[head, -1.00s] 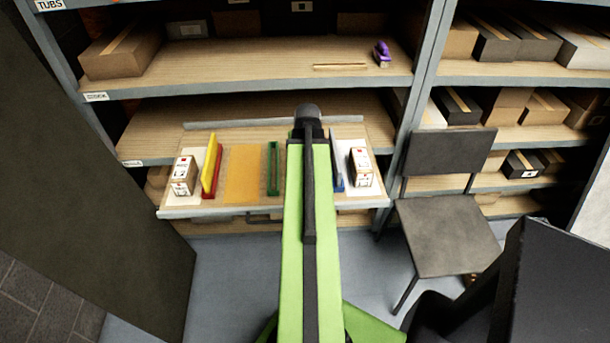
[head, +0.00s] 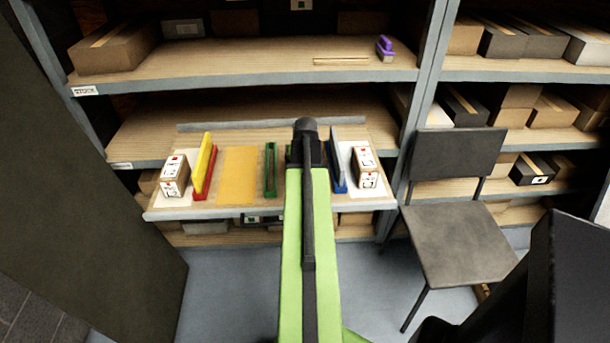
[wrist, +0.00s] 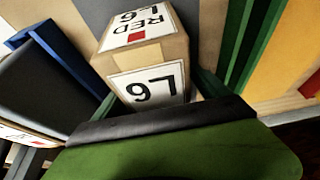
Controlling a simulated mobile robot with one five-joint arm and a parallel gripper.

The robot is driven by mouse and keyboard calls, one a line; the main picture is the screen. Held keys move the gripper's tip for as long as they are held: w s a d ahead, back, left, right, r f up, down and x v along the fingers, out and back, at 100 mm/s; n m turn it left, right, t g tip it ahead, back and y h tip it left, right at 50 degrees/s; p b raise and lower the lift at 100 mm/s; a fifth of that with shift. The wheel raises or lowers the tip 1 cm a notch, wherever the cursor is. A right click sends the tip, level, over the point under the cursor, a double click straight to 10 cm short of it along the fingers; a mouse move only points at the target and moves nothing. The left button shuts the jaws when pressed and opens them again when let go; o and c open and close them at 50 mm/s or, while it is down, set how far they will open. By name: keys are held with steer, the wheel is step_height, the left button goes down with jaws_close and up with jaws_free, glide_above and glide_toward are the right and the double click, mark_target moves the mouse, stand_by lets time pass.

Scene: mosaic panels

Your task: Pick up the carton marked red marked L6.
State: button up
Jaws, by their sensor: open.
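The carton marked RED L6 (wrist: 149,48) is brown with white labels and a red square, and stands in the upper middle of the wrist view. In the head view my arm hides its place between the green divider (head: 270,169) and the blue divider (head: 338,168). My gripper (wrist: 154,92) is open at the carton's near side, with dark finger parts showing to its left and right. I cannot tell whether they touch it. The gripper's fingers are hidden in the head view.
A pull-out board (head: 210,212) carries another carton (head: 174,175) at left, red and yellow dividers (head: 205,168), a yellow mat (head: 240,172) and a carton (head: 365,166) at right. A shelf (head: 240,76) runs above. A chair (head: 455,235) stands at right, a dark panel (head: 80,200) at left.

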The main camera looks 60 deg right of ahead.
steer(key=shift+f, duration=0.15)
stand_by(0.5)
jaws_close()
stand_by(0.6)
